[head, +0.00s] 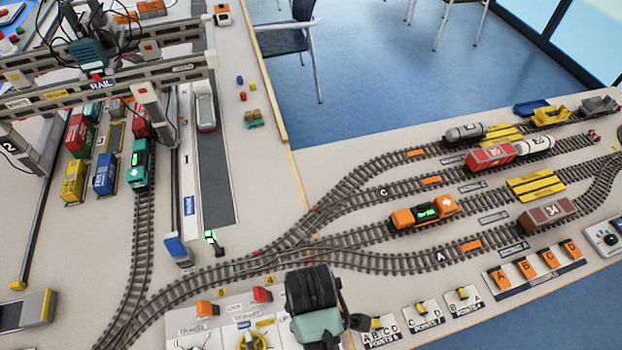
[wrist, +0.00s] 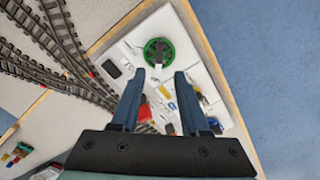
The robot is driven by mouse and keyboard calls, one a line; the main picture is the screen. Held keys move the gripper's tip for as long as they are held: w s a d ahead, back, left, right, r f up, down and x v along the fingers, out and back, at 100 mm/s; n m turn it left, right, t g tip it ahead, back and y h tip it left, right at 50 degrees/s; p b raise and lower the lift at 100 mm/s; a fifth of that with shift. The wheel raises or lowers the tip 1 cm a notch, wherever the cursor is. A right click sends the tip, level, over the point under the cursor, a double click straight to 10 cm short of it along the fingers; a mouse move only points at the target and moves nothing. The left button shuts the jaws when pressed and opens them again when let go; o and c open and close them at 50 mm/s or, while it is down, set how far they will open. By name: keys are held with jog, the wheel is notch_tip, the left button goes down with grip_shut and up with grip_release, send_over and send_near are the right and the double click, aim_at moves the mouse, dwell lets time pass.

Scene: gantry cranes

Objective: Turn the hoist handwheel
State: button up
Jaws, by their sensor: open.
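In the wrist view, a green handwheel (wrist: 158,52) with a dark hub stands on a white control panel (wrist: 128,45). I cannot read a label that names it as the hoist wheel. My gripper (wrist: 160,76) is open and empty, its two blue fingers pointing toward the panel. The green wheel shows just beyond the fingertips, between their lines, with no contact visible. In the head view, a yellow handwheel (head: 254,341) sits on the panel at the bottom edge, partly cut off. My dark arm end hides the panel to its right, and no green wheel shows there.
Orange (head: 207,308) and red (head: 262,294) knobs stand along the panel's back edge. Points levers (head: 375,324) lie right of my arm. Tracks with wagons fill the table behind, and a gantry crane (head: 100,85) stands at the left.

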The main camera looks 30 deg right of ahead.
notch_tip(320, 180, down, 10)
jog(key=shift+r, duration=0.2)
grip_shut()
dwell(0.4)
